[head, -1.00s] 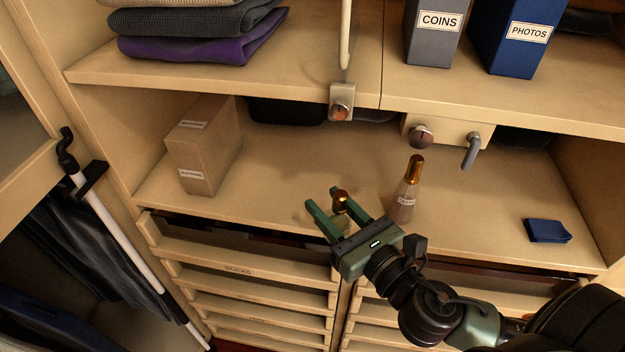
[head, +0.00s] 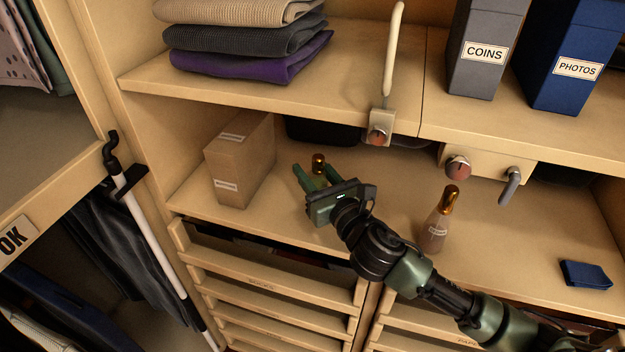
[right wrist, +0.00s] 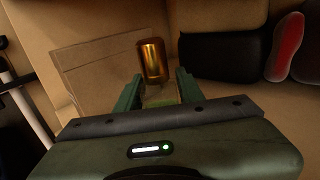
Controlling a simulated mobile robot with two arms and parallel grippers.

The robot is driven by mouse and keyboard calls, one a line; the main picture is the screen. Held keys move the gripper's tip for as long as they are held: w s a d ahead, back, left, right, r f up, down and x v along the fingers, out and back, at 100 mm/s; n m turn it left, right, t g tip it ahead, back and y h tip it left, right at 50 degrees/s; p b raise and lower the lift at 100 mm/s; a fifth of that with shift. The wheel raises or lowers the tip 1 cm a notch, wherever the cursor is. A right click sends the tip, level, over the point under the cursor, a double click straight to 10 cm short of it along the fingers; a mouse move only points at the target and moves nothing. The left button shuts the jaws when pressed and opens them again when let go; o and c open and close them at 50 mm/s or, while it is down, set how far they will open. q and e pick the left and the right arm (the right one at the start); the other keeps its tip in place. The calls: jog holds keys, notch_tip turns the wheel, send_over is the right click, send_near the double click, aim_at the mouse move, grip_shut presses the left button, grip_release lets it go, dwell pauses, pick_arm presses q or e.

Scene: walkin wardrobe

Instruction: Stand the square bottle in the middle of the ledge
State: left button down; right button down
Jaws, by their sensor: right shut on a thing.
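The square bottle shows mainly as its gold cap (head: 319,163) in the head view; the right wrist view shows the cap (right wrist: 152,60) and a bit of pale glass below it. My right gripper (head: 316,180) is shut on this bottle, with a green finger on each side. Its body is mostly hidden by the gripper, so I cannot tell whether its base touches the ledge. The ledge (head: 390,185) is the wide wooden shelf under the upper shelf. My left gripper is not in view.
A cardboard box (head: 240,165) stands just left of the gripper. A tapered bottle with a gold cap (head: 438,225) stands to the right, beside my arm. A blue folded cloth (head: 585,274) lies far right. Hooks (head: 510,185) hang from the upper shelf; open drawers (head: 270,265) jut out below.

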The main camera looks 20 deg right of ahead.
jog(key=shift+f, duration=1.65)
jog(key=shift+f, duration=0.1)
jog(key=c, duration=0.9)
grip_release()
jog(key=shift+s, duration=0.1)
jog(key=s+b, duration=0.1)
jog(key=s, duration=0.2)
jog(key=s+d, duration=0.1)
jog(key=s, duration=0.3)
jog(key=s+d+b, duration=0.1)
jog(key=s, duration=0.3)
jog(key=shift+s+d+b, duration=0.1)
jog(key=shift+b, duration=0.25)
jog(key=shift+s, duration=0.3)
